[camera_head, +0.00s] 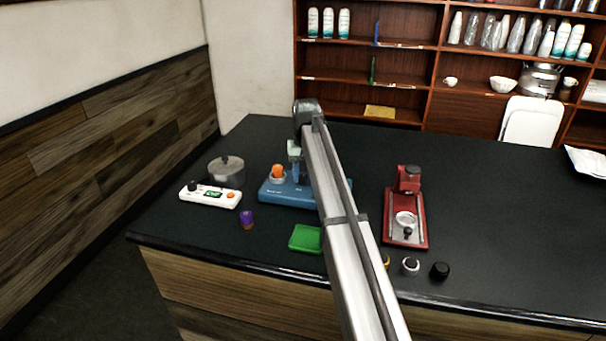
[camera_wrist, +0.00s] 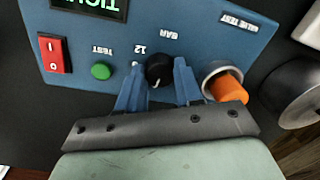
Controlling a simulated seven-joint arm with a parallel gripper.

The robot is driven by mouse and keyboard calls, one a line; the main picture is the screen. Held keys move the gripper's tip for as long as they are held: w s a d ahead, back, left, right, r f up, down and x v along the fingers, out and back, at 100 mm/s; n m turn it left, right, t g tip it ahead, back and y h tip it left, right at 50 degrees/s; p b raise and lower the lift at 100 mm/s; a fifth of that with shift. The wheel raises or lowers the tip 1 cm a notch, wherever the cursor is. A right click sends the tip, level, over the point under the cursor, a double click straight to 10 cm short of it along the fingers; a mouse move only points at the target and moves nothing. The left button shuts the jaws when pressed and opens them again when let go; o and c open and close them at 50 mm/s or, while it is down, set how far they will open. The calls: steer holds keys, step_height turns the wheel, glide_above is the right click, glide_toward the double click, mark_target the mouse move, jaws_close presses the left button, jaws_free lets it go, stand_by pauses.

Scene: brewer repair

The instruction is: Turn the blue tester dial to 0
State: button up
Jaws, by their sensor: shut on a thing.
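The blue tester (camera_head: 275,194) stands on the dark counter, partly hidden by my arm in the head view. In the wrist view its panel (camera_wrist: 180,30) appears upside down, with a black dial (camera_wrist: 158,68) under the label BAR and a 12 beside it. My gripper (camera_wrist: 160,86) has its two blue fingers around the dial, one on each side, and is shut on it. The dial's exact pointer setting is not readable. The panel also has a green TEST button (camera_wrist: 101,71), a red switch (camera_wrist: 54,52) and a partly cut-off green-lettered display (camera_wrist: 95,6).
An orange part (camera_wrist: 228,87) sits in the tester's metal socket, close beside one finger. A metal pot (camera_head: 226,172) and white device (camera_head: 210,196) are left of the tester. A green tray (camera_head: 304,239) lies in front, a red machine (camera_head: 405,215) to the right.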

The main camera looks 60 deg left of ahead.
mark_target(305, 176)
steer(key=shift+n, duration=0.8)
steer(key=o, duration=1)
steer(key=r, duration=1.3)
steer(key=shift+w+r, duration=0.3)
steer(key=shift+r, duration=0.1)
